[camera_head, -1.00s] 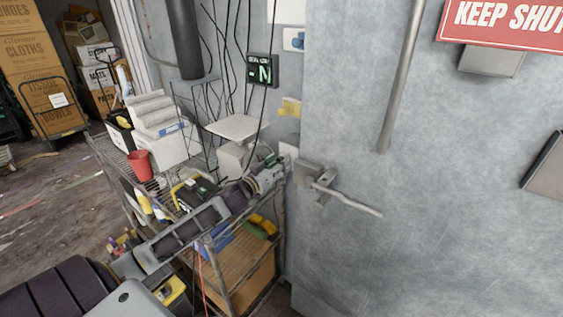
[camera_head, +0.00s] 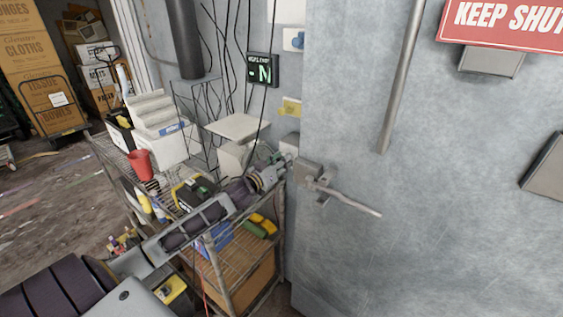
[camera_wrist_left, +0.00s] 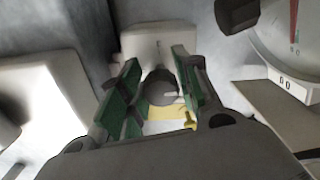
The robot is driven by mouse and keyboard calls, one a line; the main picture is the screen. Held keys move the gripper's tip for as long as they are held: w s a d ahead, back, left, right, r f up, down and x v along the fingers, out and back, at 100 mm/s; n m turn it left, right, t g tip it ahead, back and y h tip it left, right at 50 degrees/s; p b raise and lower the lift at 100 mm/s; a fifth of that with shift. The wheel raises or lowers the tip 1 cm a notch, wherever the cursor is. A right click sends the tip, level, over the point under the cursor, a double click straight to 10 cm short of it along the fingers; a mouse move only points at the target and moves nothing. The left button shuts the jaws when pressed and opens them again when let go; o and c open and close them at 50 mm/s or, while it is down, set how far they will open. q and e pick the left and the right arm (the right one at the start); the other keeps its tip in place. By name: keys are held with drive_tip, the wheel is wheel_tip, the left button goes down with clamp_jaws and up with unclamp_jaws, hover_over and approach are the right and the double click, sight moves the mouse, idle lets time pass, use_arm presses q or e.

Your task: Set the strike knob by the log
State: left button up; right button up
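A dark round knob (camera_wrist_left: 160,84) sits on a pale box (camera_wrist_left: 158,46) in the left wrist view. The pale box also shows at the edge of the door in the head view (camera_head: 290,142). My left gripper (camera_wrist_left: 155,80) has its two green fingers apart, one on each side of the knob. I cannot tell whether they touch it. In the head view my left gripper (camera_head: 284,160) is small, close to the box, and the knob cannot be made out. My right gripper is in neither view.
A grey door (camera_head: 440,220) with a lever handle (camera_head: 345,200) fills the right. A wire shelf cart (camera_head: 215,265) with a red cup (camera_head: 140,164) stands under my left arm. A round gauge (camera_wrist_left: 287,30) and yellow label (camera_wrist_left: 165,112) are near the fingers.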

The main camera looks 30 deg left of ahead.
use_arm(q)
drive_tip(key=c, duration=0.5)
drive_tip(key=shift+o, duration=0.2)
drive_tip(key=shift+m+p, duration=0.4)
drive_tip(key=shift+p, duration=0.05)
drive_tip(key=o, duration=1)
drive_tip(key=shift+s, duration=0.1)
drive_tip(key=shift+s+a, duration=0.15)
drive_tip(key=shift+s, duration=1.8)
drive_tip(key=shift+s+a, duration=0.2)
drive_tip(key=shift+s, duration=1.75)
drive_tip(key=shift+s+a, duration=0.15)
drive_tip(key=shift+s, duration=1.8)
